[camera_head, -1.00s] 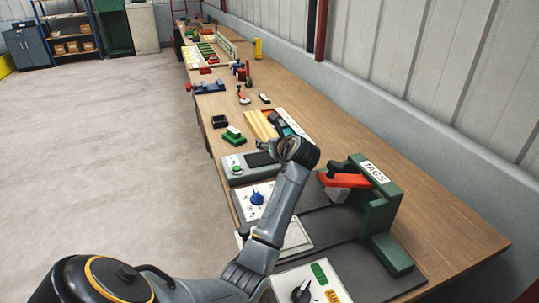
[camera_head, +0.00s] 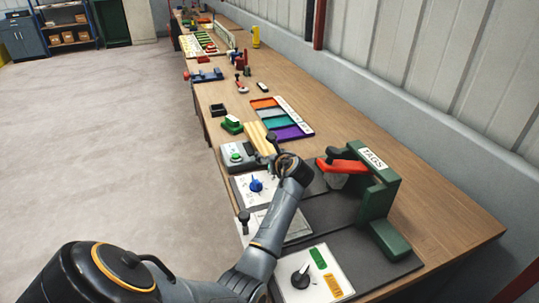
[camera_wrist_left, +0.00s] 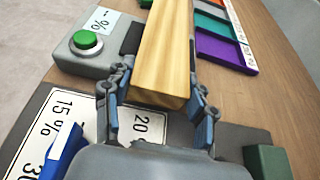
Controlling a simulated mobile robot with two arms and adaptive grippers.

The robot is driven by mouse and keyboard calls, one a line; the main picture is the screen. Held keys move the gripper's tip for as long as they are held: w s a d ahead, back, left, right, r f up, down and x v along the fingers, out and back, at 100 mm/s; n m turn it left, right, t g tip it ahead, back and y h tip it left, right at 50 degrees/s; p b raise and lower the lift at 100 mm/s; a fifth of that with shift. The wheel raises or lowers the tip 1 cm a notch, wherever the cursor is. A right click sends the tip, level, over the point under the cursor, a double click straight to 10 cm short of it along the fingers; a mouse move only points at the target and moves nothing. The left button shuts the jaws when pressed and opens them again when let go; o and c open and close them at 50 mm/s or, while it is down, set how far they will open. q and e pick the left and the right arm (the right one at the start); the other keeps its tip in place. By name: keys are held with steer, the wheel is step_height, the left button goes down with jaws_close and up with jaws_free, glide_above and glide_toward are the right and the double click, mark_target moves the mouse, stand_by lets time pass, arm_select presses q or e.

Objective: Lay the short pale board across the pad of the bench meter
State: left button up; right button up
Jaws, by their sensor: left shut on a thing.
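The pale board (camera_head: 258,136) is yellowish wood and points away from me. In the left wrist view the pale board (camera_wrist_left: 163,45) lies between my left gripper's fingers (camera_wrist_left: 160,110), its near end facing me. My left gripper (camera_head: 270,152) is shut on it. The bench meter (camera_head: 237,167) is a grey box with a green button, beside the board's near end. In the left wrist view the meter (camera_wrist_left: 75,62) is left of the board, and part of its dark pad (camera_wrist_left: 130,38) shows along the board's edge. Whether board and pad touch is unclear. My right gripper is not in view.
A compartment tray (camera_head: 284,118) with coloured sections lies right of the board. A green tag press (camera_head: 380,200) with a red lever stands at the right. A blue-knob panel (camera_head: 252,187) is nearer. A green block (camera_head: 232,125) and a black bin (camera_head: 219,109) lie beyond.

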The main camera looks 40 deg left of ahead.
arm_select(q)
steer(key=o, duration=1.3)
steer(key=shift+o, duration=0.2)
steer(key=v, duration=0.5)
steer(key=s+d, duration=0.1)
steer(key=d, duration=0.2)
steer(key=s+d, duration=0.2)
steer(key=d, duration=0.1)
steer(key=s+d+b, duration=0.1)
steer(key=s+d, duration=0.1)
steer(key=d, duration=0.1)
steer(key=shift+d+r, duration=0.1)
steer(key=shift+d, duration=0.15)
steer(key=shift+s+d, duration=0.3)
steer(key=shift+d, duration=0.3)
